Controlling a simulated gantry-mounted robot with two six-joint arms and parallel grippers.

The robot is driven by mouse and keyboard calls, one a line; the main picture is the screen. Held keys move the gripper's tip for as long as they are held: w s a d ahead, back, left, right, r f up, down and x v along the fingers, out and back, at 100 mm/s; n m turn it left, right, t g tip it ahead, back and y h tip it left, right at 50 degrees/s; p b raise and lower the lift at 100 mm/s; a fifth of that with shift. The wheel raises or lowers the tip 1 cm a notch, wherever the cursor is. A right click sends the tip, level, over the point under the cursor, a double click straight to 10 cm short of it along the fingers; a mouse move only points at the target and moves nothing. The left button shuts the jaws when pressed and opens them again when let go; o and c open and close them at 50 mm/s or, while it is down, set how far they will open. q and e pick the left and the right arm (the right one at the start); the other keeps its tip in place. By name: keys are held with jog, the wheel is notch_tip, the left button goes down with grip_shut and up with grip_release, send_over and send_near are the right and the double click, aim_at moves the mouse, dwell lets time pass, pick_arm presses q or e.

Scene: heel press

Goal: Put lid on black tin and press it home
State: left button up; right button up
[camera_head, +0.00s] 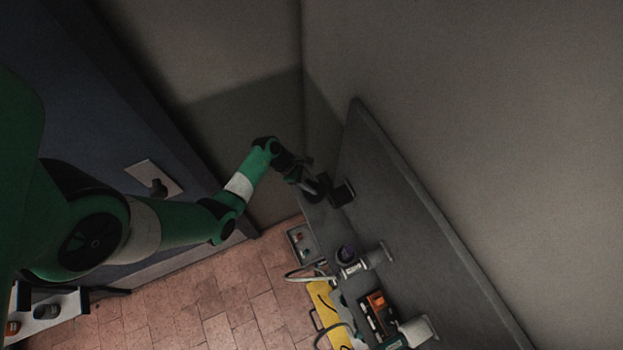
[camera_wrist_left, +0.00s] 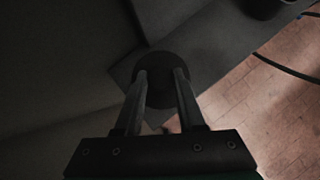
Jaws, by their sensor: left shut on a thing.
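My left gripper (camera_head: 314,186) is at the far corner of the grey bench. In the left wrist view, its two fingers (camera_wrist_left: 161,76) are shut on a dark round piece that looks like the lid (camera_wrist_left: 157,62). A small black block-like thing (camera_head: 343,193) stands just right of the gripper in the head view; I cannot tell whether it is the black tin. A dark rounded body (camera_wrist_left: 264,8) shows at the top right edge of the left wrist view, apart from the fingers. Lighting is dim and hides the held piece's edges. My right gripper is not seen.
A grey tray (camera_head: 301,243) lies left of the bench. Walls close in behind the gripper.

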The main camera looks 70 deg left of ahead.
aim_at(312, 186)
pick_arm(q)
jog(key=shift+f, duration=0.1)
jog(key=o, duration=1)
jog(key=shift+o, duration=0.4)
jog(key=o, duration=0.4)
notch_tip(312, 186, up, 7)
jog(key=p, duration=0.7)
